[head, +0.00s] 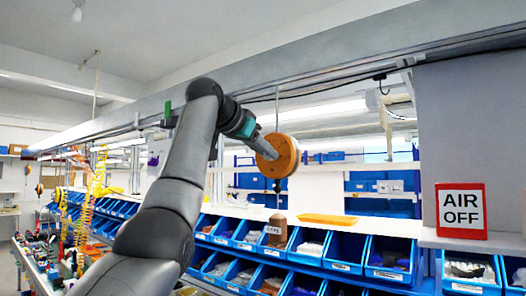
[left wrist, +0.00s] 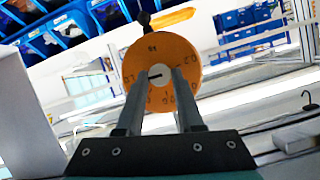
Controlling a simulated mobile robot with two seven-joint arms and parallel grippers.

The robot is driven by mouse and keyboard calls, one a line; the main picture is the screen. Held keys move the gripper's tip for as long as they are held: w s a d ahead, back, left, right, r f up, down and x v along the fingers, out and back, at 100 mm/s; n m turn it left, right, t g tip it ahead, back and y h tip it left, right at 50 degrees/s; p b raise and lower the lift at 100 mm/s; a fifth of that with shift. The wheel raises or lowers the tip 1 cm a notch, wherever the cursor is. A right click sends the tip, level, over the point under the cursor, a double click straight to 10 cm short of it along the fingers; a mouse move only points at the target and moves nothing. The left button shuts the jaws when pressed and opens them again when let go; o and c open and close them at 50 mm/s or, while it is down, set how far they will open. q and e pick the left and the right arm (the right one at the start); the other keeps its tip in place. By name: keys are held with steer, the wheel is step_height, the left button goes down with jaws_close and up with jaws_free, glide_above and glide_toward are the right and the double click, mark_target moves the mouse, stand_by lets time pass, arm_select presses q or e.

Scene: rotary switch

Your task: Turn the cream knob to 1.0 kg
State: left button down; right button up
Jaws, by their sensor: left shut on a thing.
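The cream knob (left wrist: 158,76) is a small pale disc with a short dark mark, in the middle of an orange round dial (left wrist: 192,62) in the left wrist view. The dial has dark figures around its rim, too small and tilted to read surely. In the head view the orange dial (head: 284,157) hangs from above, its face partly turned away, and the knob is hidden. My left gripper (head: 264,145) reaches the dial from the left. In the left wrist view its two fingers (left wrist: 160,78) are closed on the sides of the knob. My right gripper is not in view.
A brown weight with a white label (head: 277,231) stands below the dial. An orange tray (head: 327,219) lies on the shelf to its right. Rows of blue bins (head: 340,251) run below. A red-framed "AIR OFF" sign (head: 461,211) stands at the right.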

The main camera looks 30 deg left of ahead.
arm_select(q)
steer(key=shift+m+y, duration=0.3)
steer(key=shift+m, duration=0.1)
steer(key=shift+d, duration=0.1)
stand_by(0.3)
steer(key=c, duration=0.5)
jaws_free()
steer(key=shift+c, duration=0.2)
steer(key=b+v, duration=0.4)
steer(key=v, duration=1.1)
steer(key=shift+s+d, duration=0.1)
